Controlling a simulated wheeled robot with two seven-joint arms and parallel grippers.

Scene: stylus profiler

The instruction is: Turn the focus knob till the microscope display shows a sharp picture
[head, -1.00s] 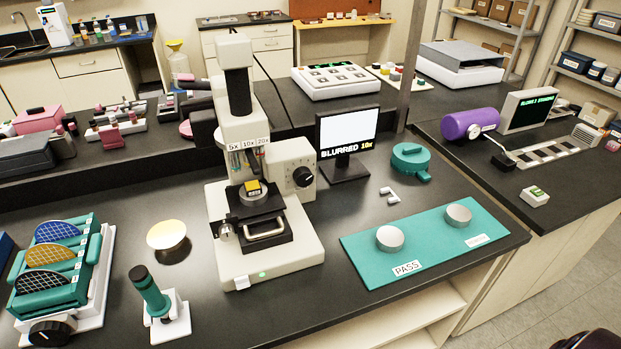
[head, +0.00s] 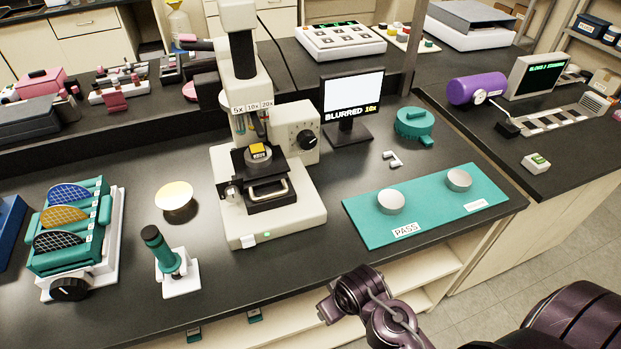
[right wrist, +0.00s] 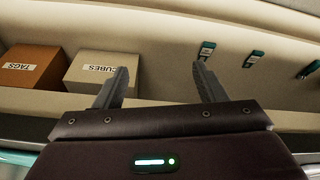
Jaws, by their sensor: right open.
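The white microscope (head: 268,205) stands on the black bench in the head view. Its black focus knob (head: 306,139) is on the right side of the white housing. A small yellow-topped sample (head: 257,150) sits on the stage. The display (head: 352,97) behind it to the right has a white screen and reads "BLURRED 10x". My right gripper (right wrist: 156,88) is open and empty in the right wrist view, facing the shelving below the bench. In the head view my right arm is low, in front of the bench edge, well away from the knob. My left gripper is not in view.
A teal mat (head: 425,207) with two round silver pads and a PASS label lies right of the microscope. A teal round container (head: 414,123) is behind it. A teal wafer rack (head: 75,235) and a green-handled tool (head: 160,250) stand left.

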